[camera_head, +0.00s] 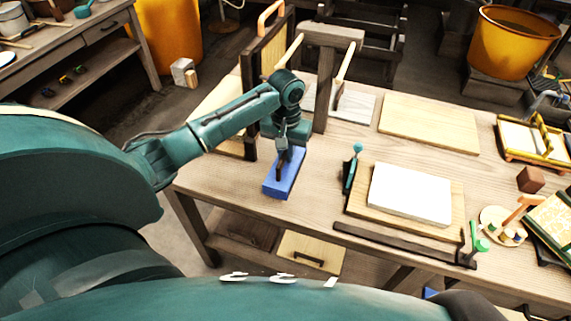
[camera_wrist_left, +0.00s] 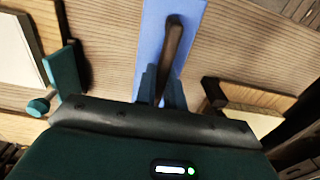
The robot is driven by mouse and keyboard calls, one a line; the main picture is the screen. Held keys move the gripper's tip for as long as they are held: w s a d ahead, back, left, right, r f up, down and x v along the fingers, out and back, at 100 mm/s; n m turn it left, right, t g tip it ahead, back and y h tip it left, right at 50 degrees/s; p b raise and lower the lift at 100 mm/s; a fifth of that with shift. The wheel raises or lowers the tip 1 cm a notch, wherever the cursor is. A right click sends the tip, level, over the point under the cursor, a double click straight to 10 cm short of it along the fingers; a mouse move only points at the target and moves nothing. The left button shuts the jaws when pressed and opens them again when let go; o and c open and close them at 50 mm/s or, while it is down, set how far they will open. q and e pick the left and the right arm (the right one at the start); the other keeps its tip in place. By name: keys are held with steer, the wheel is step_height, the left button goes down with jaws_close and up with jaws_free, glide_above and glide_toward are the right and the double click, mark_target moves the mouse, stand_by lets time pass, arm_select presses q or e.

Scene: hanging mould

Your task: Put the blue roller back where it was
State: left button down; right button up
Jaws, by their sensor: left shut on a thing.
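The blue roller (camera_head: 286,181) shows as a long flat blue block with a dark handle on it. My left gripper (camera_head: 281,162) is shut on this dark handle, above the left front part of the workbench (camera_head: 330,211). In the left wrist view the blue block (camera_wrist_left: 192,25) lies lengthwise beyond my left gripper (camera_wrist_left: 162,90), whose two teal fingers are either side of the handle. I cannot tell whether the block touches the bench top. No clear part of my right gripper shows.
A dark wooden post frame (camera_head: 325,85) stands behind my left gripper. Right of the blue block are a teal-knobbed tool (camera_head: 350,170) and a white slab (camera_head: 410,194) on a board. A pale board (camera_head: 430,124) lies at the back. Bare bench top surrounds the block's front and right.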

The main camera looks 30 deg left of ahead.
mark_target(286, 166)
arm_select(q)
steer(key=shift+f, duration=2.05)
steer(key=shift+f, duration=0.2)
steer(key=shift+s+f, duration=0.1)
steer(key=shift+f, duration=0.35)
steer(key=c, duration=1.9)
jaws_free()
steer(key=shift+f, duration=0.1)
steer(key=o, duration=0.3)
steer(key=shift+o, duration=0.6)
